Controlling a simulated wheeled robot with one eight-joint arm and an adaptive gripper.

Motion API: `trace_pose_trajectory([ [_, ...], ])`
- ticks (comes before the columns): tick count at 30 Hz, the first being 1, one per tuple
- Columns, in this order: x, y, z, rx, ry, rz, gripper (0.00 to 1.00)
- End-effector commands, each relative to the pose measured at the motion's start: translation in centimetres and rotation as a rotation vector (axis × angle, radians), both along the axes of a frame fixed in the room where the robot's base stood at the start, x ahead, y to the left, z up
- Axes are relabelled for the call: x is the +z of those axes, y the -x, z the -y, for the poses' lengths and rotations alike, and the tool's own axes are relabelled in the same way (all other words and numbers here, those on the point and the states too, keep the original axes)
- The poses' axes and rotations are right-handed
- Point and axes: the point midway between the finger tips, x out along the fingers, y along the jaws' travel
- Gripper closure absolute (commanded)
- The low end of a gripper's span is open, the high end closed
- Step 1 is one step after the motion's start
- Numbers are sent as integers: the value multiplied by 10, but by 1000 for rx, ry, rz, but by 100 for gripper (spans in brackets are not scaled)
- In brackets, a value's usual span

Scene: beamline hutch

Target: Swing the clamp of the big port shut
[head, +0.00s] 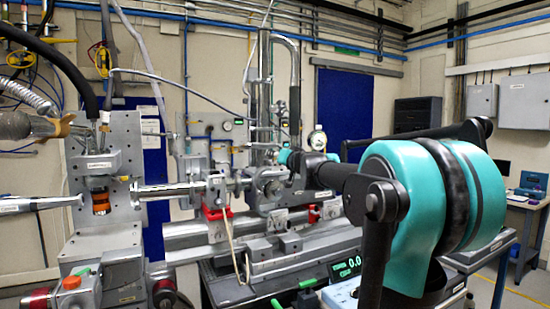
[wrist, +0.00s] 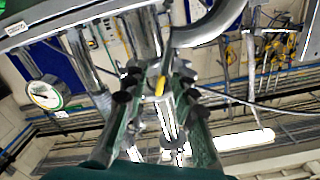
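My gripper (wrist: 157,82) shows in the wrist view as two green-sided fingers with dark round pads. They stand apart with a gap between them, and nothing is clearly gripped. In the head view my gripper (head: 287,157) is small and partly hidden by my arm, close to the metal chamber (head: 268,187) under the upright pipe (head: 264,95). A round end of that chamber faces me. I cannot make out the big port's clamp or how far it is swung.
A bent pipe (head: 294,70) rises beside the upright one; a pipe bend (wrist: 212,25) is close above my fingers. A round gauge (head: 317,140) stands behind. Rails (head: 195,235) and red clamps (head: 217,213) lie below. A metal stand (head: 115,235) is at left.

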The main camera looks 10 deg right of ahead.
Motion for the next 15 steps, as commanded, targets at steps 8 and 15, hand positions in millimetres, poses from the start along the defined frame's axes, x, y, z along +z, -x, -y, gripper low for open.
trace_pose_trajectory([
  [8,0,0,0,0,0,0,100],
  [15,0,0,0,0,0,0,100],
])
